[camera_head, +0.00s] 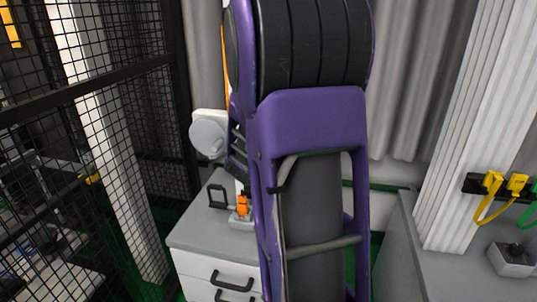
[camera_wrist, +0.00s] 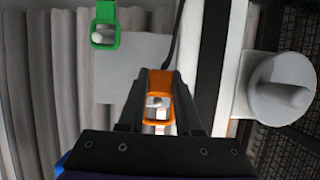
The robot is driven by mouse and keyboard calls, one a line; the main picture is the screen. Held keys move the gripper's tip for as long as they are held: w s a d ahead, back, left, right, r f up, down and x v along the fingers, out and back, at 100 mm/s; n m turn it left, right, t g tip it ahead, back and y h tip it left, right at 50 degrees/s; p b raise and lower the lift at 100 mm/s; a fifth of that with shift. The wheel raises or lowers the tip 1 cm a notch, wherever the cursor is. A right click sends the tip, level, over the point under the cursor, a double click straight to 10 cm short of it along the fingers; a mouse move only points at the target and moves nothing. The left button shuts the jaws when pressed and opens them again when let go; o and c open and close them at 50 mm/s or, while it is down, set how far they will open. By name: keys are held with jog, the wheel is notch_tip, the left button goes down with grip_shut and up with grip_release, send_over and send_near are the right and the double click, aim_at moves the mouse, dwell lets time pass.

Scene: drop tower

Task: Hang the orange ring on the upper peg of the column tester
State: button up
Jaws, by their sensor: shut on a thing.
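My gripper (camera_wrist: 157,102) is in the wrist view, with its two dark fingers shut on the orange ring (camera_wrist: 159,73). The ring is a rounded rectangular frame, and pale parts show through its opening. A green ring (camera_wrist: 96,41) is around a pale peg end at the upper left, apart from my gripper. A pale round part with a grey knob (camera_wrist: 283,101) is to the right of my gripper; I cannot tell whether it belongs to the column tester. In the head view my purple arm hides my gripper and the held ring. I cannot make out the upper peg with certainty.
A grey-topped cabinet (camera_head: 200,228) carries a black frame (camera_head: 217,195) and a small orange item (camera_head: 242,205). Black mesh fencing (camera_head: 95,120) stands at the left. A grey counter (camera_head: 430,270) at the right has yellow hooks or loops (camera_head: 492,184) above it. Grey curtains hang behind.

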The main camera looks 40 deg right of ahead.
jog(key=shift+r+b+x, duration=0.15)
jog(key=shift+r+x, duration=0.05)
jog(key=shift+x, duration=0.9)
jog(key=shift+r+b+x, duration=0.15)
jog(key=shift+x, duration=0.9)
jog(key=shift+w+d, duration=0.15)
jog(key=shift+d, duration=0.05)
jog(key=o, duration=0.7)
jog(key=shift+a, duration=0.15)
